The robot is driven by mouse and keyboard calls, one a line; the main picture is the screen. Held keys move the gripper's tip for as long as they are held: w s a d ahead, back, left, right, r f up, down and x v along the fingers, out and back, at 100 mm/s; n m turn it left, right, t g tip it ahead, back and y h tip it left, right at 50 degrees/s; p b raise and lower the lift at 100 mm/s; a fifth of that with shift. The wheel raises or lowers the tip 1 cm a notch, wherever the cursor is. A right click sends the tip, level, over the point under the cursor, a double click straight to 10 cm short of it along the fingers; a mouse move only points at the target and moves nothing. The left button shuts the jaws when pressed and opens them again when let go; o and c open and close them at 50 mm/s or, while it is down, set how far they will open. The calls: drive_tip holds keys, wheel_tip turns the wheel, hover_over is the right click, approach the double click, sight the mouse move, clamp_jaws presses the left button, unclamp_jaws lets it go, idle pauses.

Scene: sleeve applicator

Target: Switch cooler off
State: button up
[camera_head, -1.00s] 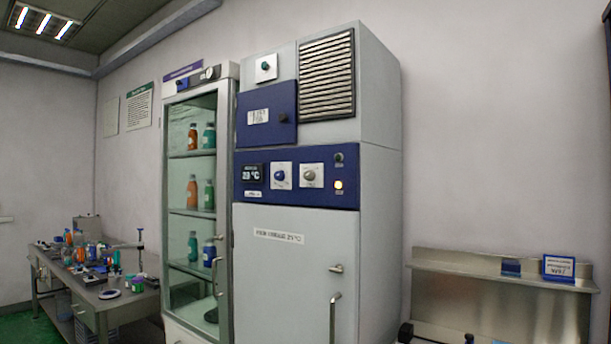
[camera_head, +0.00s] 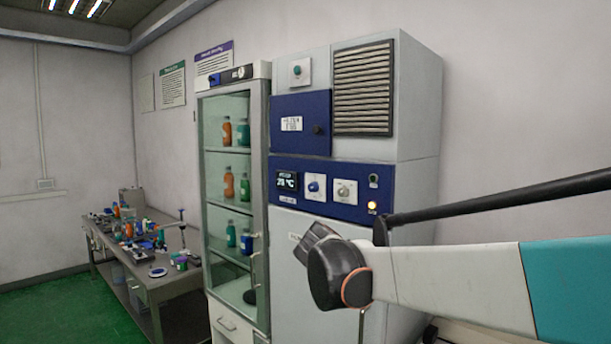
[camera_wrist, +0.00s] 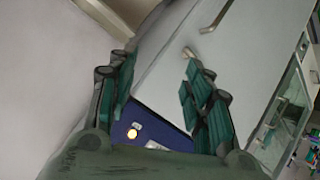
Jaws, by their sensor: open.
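A tall grey cabinet (camera_head: 415,100), seemingly the cooler, stands against the wall. In the wrist view, the blue panel (camera_wrist: 165,125) and lit lamp (camera_wrist: 132,133) show between the fingers. My gripper (camera_wrist: 157,68) is open and empty, apart from the panel. In the head view, my arm reaches in from the right, covering part of the door below the panel.
A glass-fronted cabinet (camera_head: 264,130) with bottles stands left of the grey one. A cluttered bench (camera_head: 165,290) is further left. Door handles (camera_wrist: 190,52) show in the wrist view. Green floor (camera_head: 60,310) is clear at lower left.

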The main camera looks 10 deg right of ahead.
drive_tip(key=w+a+r+m+t+h+p, duration=0.1)
drive_tip(key=w+a+r+t+h+p, duration=0.2)
drive_tip(key=w+r+p, duration=0.7)
drive_tip(key=m+h+p, duration=0.2)
drive_tip(key=h+p, duration=0.1)
drive_tip(key=p, duration=0.1)
approach(340, 192)
drive_tip(key=shift+t, duration=0.4)
drive_tip(key=p+x, duration=0.2)
drive_tip(key=x, duration=0.6)
drive_tip(key=shift+d+f, duration=0.15)
drive_tip(key=shift+d, duration=0.2)
drive_tip(key=shift+c, duration=0.2)
drive_tip(key=c, duration=1)
